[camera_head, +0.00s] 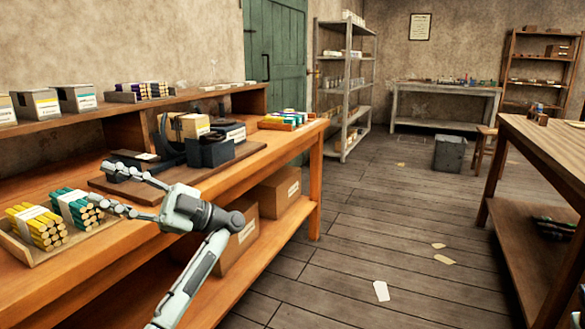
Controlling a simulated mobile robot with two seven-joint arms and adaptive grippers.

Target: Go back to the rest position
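My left gripper (98,183) reaches in over the front of the wooden workbench (175,243). Its two fingers are spread apart with nothing between them, pointing left. It looks to be above the bench, right of a tray (62,253) holding yellow bundles (38,227) and teal bundles (76,208). One fingertip overlaps the teal bundles in the picture; I cannot tell whether it touches. Behind the gripper, a dark press (210,152) stands on a brown board (120,186), with a cardboard-coloured box (189,126) by it.
A second tray (291,123) of coloured bundles sits at the bench's far end. Boxes (280,192) stand on its lower shelf. Another table (545,140) is at right. The floor (375,235) between is mostly clear, with paper scraps (381,291).

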